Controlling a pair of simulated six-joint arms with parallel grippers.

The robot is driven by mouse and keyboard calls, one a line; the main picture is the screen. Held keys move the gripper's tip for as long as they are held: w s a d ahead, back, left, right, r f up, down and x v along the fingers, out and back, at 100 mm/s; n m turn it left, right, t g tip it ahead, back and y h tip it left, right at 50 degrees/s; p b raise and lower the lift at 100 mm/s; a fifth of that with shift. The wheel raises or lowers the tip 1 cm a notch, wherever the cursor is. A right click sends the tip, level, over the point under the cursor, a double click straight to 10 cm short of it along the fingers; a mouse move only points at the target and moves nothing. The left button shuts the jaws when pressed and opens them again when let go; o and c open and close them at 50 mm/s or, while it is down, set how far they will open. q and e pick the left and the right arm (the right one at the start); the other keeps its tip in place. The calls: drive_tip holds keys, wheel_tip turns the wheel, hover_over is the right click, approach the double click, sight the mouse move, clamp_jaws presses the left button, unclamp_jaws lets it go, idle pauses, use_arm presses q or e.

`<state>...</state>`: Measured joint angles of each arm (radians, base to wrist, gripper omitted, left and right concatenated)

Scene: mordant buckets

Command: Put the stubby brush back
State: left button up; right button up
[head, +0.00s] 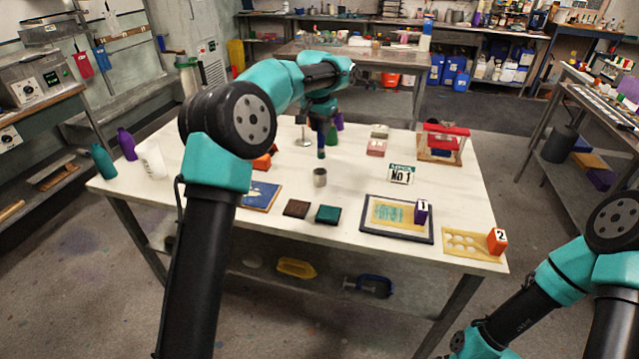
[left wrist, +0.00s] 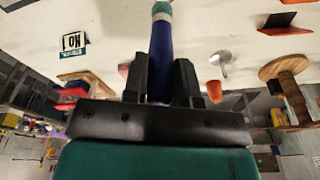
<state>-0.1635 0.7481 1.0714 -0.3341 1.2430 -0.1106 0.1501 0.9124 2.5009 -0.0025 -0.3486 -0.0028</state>
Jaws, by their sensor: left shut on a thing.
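My left gripper (head: 321,128) is shut on the stubby brush (head: 321,151), which hangs roughly upright above the table. In the left wrist view the gripper (left wrist: 160,72) has the brush's dark blue handle (left wrist: 161,48) between its fingers, with a teal part towards the picture's top edge. A small grey metal cup (head: 320,177) stands on the table just below the brush in the head view; a gap shows between them. My right arm is low at the right, and its gripper is outside the picture.
A No 1 sign (head: 401,174) stands right of the cup. Dark brown (head: 296,208) and teal (head: 328,214) squares lie in front. A framed screen (head: 397,217) is front right. Bottles (head: 127,144) and a white container (head: 151,159) stand at the left.

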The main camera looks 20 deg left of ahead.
sight(320, 151)
use_arm(q)
drive_tip(key=shift+a, duration=0.1)
drive_tip(key=shift+f, duration=3.15)
drive_tip(key=shift+f, duration=1.9)
drive_tip(key=shift+f, duration=0.15)
drive_tip(key=o, duration=0.9)
drive_tip(key=r, duration=0.4)
drive_tip(key=s+r, duration=0.1)
drive_tip(key=r, duration=0.7)
drive_tip(key=shift+s+a+r, duration=0.1)
drive_tip(key=shift+s+a, duration=0.2)
drive_tip(key=shift+s, duration=0.05)
